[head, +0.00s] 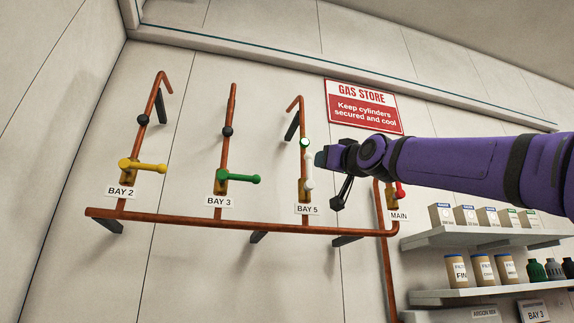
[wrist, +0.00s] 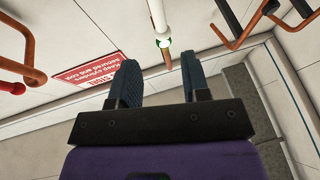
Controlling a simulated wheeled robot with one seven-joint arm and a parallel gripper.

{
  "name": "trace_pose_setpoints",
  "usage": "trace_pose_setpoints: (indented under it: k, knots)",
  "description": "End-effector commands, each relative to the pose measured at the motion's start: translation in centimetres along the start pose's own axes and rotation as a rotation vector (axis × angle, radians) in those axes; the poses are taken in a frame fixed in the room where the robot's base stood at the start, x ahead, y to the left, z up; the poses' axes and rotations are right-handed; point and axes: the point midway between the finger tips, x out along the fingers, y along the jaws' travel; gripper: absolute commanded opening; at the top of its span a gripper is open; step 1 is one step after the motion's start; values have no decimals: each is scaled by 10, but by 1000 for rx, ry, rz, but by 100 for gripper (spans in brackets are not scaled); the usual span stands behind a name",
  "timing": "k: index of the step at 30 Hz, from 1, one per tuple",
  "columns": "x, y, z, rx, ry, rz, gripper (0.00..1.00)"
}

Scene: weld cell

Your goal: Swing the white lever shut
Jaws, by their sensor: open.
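The white lever (head: 309,178) is on the BAY 5 pipe and points up, in line with the pipe. Above it on that pipe is a round indicator (head: 305,142) showing green. My gripper (head: 320,158) is just right of the lever's upper part, with its fingers partly hidden by its own wrist. In the wrist view my gripper (wrist: 159,60) is open, with nothing between its two fingers. The white lever (wrist: 156,14) and green-lit indicator (wrist: 163,43) show beyond the fingertips; I cannot tell whether anything touches.
The yellow BAY 2 lever (head: 148,166) and green BAY 3 lever (head: 239,178) stick out sideways, with dark indicators above. A red lever (head: 399,190) by the MAIN label is partly behind my arm. A copper manifold (head: 180,218) runs below. Stocked shelves (head: 480,238) stand lower right.

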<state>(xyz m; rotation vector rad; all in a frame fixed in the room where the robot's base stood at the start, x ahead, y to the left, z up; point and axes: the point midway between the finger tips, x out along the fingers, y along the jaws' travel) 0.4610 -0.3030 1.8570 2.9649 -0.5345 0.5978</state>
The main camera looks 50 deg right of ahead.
Motion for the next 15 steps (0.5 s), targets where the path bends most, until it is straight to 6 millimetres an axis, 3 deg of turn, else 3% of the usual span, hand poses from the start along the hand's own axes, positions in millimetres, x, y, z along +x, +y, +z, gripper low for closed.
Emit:
trace_pose_setpoints:
  k: [15]
  knots:
    - [83, -3, 2, 1, -4, -4, 43]
